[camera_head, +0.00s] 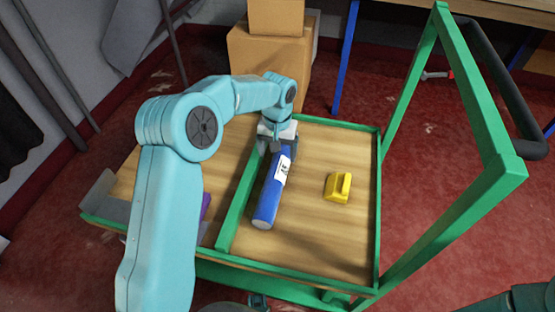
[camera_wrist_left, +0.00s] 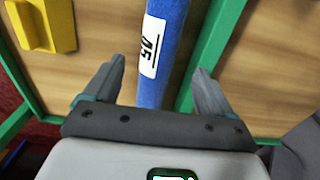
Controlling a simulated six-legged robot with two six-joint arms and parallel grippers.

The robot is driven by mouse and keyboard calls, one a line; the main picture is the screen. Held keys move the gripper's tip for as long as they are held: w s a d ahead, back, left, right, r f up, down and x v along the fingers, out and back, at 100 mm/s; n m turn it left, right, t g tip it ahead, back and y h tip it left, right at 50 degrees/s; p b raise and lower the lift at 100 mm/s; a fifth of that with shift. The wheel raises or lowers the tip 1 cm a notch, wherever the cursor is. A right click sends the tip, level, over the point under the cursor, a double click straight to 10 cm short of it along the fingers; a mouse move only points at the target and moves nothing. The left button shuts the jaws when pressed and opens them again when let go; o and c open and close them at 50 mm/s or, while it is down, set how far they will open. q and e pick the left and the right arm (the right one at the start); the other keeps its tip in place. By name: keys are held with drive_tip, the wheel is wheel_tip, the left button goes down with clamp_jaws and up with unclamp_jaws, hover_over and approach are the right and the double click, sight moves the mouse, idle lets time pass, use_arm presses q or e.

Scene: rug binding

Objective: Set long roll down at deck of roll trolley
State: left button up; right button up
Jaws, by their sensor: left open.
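The long roll (camera_head: 270,195) is blue with a white label and lies on the wooden deck (camera_head: 310,245) of the green-framed roll trolley, close beside the green divider bar (camera_head: 238,205). My left gripper (camera_head: 279,143) is at the far end of the roll. In the left wrist view, the roll (camera_wrist_left: 165,45) passes between the fingers of my left gripper (camera_wrist_left: 160,80), which are open with a gap on each side. The far end of the roll is hidden by the gripper in the head view. My right gripper is not seen clearly; only part of an arm shows at the lower right.
A yellow block with a raised grip (camera_head: 338,187) sits on the deck right of the roll. A purple thing (camera_head: 205,206) is partly hidden behind my left arm. The trolley's tall green handle frame (camera_head: 440,225) rises at the right. Cardboard boxes (camera_head: 268,60) stand behind.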

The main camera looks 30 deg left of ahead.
sight(277, 168)
use_arm(q)
wheel_tip(277, 168, up, 4)
drive_tip(key=shift+r+p, duration=0.1)
drive_tip(key=shift+p, duration=0.25)
drive_tip(key=shift+s, duration=0.1)
idle(0.3)
